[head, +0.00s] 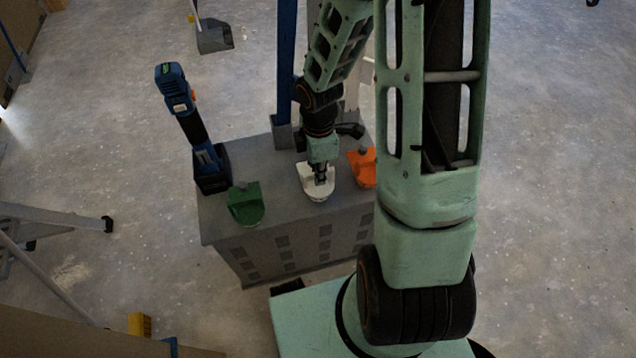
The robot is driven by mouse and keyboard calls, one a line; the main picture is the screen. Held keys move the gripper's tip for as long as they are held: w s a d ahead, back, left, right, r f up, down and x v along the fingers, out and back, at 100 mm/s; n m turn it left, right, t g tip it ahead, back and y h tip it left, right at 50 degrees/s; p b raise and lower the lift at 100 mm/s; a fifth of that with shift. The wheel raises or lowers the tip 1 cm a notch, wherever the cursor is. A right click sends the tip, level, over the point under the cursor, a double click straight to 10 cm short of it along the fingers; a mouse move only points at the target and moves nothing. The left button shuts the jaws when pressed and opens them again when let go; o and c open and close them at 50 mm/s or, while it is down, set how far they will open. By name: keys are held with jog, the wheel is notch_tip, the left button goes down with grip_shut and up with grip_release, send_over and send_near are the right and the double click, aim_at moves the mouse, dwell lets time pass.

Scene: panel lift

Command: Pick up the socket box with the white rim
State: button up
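A white-rimmed socket box (317,191) sits on top of a grey crate-like stand (275,219), between a green one (246,205) and an orange one (361,167). My gripper (320,179) points down over the white one, at its rear middle part. The fingertips are small and dark and overlap the box in this view. I cannot tell whether they touch it or whether they are closed on it. My gripper hides part of the white box, and my arm partly covers the orange one.
A blue and black cordless tool (187,117) stands upright at the stand's back left corner. A blue post (287,65) rises at the stand's back edge. A ladder-like metal frame (50,216) stands at the left. The concrete floor at the right is clear.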

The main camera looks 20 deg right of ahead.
grip_shut()
jog(key=shift+r, duration=0.1)
